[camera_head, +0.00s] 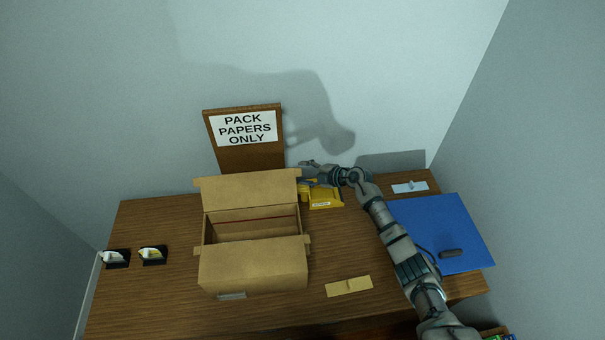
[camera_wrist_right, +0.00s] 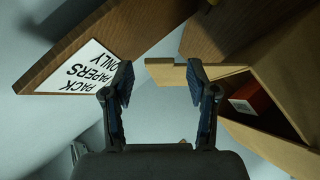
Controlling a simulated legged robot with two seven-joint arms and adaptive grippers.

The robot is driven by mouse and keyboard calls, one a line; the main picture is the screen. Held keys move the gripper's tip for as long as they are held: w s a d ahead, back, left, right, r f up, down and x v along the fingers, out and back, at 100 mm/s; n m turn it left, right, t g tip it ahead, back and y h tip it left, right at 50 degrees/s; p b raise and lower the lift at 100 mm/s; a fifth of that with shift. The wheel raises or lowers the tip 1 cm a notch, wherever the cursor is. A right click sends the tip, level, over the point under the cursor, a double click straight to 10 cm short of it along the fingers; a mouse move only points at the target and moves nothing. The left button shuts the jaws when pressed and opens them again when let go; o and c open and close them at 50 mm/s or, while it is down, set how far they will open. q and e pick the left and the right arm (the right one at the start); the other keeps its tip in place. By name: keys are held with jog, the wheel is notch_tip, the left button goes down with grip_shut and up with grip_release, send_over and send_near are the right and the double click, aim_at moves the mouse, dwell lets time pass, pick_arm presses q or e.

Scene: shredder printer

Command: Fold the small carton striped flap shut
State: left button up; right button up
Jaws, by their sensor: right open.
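An open brown carton (camera_head: 255,267) stands on the desk. Its back flap (camera_head: 248,188) stands up, its front flap hangs over the front, and small side flaps stick out. A thin red line (camera_head: 255,219) crosses its inside; I cannot make out stripes on any flap. My right gripper (camera_head: 306,170) is at the carton's back right corner, above the desk. In the right wrist view its fingers (camera_wrist_right: 160,88) are open and apart. A tan flap edge (camera_wrist_right: 162,72) shows by the right finger; I cannot tell whether they touch. My left gripper is out of view.
A wooden board with a PACK PAPERS ONLY sign (camera_head: 247,128) stands behind the carton. A yellow tray (camera_head: 325,196) lies right of it under my right arm. A blue panel (camera_head: 440,225) is at right, a tan piece (camera_head: 348,287) in front.

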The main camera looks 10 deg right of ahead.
jog(key=shift+w+a+f, duration=0.35)
jog(key=shift+w, duration=0.05)
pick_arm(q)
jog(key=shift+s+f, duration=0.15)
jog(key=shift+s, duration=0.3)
pick_arm(e)
jog(key=shift+a, duration=0.1)
grip_shut()
